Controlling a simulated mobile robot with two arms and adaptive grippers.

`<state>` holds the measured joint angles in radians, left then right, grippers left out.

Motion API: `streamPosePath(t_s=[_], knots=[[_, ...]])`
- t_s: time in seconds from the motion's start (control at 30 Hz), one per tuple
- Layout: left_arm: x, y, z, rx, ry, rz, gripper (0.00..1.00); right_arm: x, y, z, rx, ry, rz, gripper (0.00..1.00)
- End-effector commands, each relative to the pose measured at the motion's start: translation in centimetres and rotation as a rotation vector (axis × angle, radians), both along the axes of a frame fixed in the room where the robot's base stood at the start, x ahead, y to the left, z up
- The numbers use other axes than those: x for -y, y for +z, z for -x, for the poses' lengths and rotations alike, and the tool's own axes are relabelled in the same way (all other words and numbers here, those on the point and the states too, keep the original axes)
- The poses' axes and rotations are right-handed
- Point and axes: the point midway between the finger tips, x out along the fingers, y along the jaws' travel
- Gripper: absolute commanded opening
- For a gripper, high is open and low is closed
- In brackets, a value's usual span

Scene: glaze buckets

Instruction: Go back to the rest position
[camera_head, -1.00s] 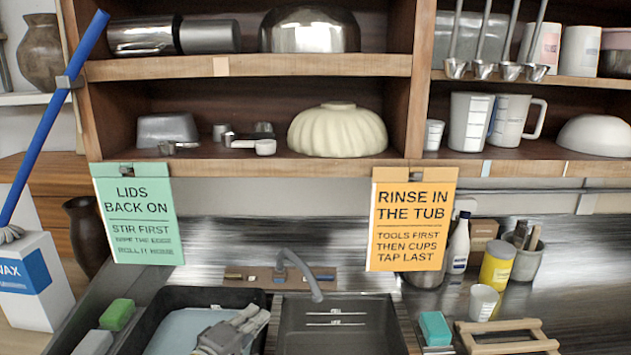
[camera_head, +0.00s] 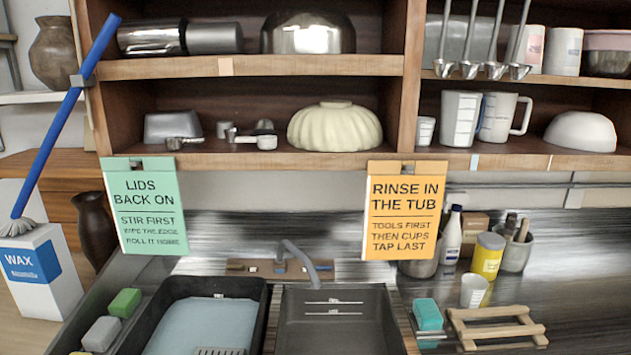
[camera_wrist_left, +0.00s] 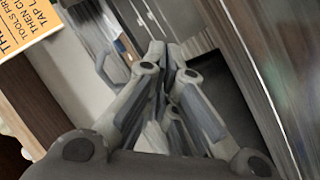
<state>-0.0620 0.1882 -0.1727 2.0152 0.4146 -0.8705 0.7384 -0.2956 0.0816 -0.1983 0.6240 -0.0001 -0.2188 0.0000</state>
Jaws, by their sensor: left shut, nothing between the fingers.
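My left gripper (camera_wrist_left: 165,85) shows only in the left wrist view, shut, with nothing between its fingers. Past its fingertips are the grey tub and counter area, seen tilted. An orange sign (camera_wrist_left: 30,20) is at the upper left of that view. In the head view neither gripper shows now. My right gripper is not in view.
The head view shows a black tray (camera_head: 256,308) with a light blue bottom and a grey tub (camera_head: 392,318) under a tap (camera_head: 300,262). A wooden rack (camera_head: 497,329), a yellow jar (camera_head: 487,256) and a white cup (camera_head: 473,291) stand to the right. Shelves (camera_head: 250,67) hang above.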

Motion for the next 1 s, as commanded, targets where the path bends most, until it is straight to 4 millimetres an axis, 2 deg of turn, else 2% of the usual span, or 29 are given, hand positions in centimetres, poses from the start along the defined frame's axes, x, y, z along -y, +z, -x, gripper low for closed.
streamPosePath(t_s=[0.1,0.3,0.5,0.7,0.77,1.0], knots=[[-0.7,-2.7,4.7,-0.069,-0.073,-0.176,0.0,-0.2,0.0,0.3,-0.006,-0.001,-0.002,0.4],[-2.9,-5.9,13.0,-0.205,-0.228,-0.477,0.0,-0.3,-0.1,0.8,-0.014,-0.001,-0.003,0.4],[-5.2,-7.1,19.8,-0.33,-0.363,-0.678,0.0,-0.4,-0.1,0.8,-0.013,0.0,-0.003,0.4],[-7.3,-7.2,25.6,-0.447,-0.486,-0.817,0.0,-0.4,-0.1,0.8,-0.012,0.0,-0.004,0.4],[-7.8,-7.3,26.9,-0.476,-0.518,-0.847,0.0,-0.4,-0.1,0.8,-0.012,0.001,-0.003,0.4],[-7.5,-12.8,25.3,-0.486,-0.522,-0.838,0.0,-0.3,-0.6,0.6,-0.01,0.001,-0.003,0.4]])
